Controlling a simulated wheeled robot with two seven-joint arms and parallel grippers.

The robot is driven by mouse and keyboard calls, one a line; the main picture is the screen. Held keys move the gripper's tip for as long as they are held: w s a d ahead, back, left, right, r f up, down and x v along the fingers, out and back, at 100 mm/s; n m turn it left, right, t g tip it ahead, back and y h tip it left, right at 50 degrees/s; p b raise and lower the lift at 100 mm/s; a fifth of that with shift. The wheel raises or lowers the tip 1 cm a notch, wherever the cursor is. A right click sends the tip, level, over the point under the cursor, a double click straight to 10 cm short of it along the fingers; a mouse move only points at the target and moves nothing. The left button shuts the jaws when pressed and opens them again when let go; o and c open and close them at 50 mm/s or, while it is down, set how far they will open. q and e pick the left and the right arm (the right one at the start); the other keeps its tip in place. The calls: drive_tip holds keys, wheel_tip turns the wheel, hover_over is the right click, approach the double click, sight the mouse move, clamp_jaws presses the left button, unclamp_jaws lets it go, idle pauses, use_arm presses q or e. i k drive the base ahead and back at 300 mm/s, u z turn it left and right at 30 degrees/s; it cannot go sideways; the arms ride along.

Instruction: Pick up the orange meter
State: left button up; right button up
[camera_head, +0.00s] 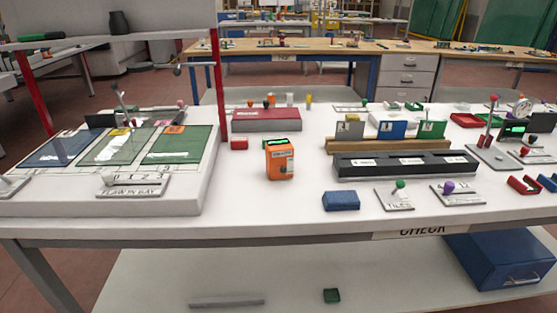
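The orange meter (280,160) stands upright on the white table (240,215), a little left of the table's middle. It has a small green display at its top and a grey dial or label on its right side. Nothing touches it from the front. Neither of my grippers shows in the head view.
A blue block (341,201) lies right of the meter, near the front edge. A black three-slot holder (405,165) stands further right. A raised panel board (120,165) is left. Table in front of the meter is clear.

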sight(280, 152)
drive_tip(key=k, duration=1.3)
drive_tip(key=u, duration=0.6)
drive_tip(key=i, duration=1)
drive_tip(key=z, duration=0.3)
drive_tip(key=i, duration=0.95)
drive_tip(key=z, duration=0.9)
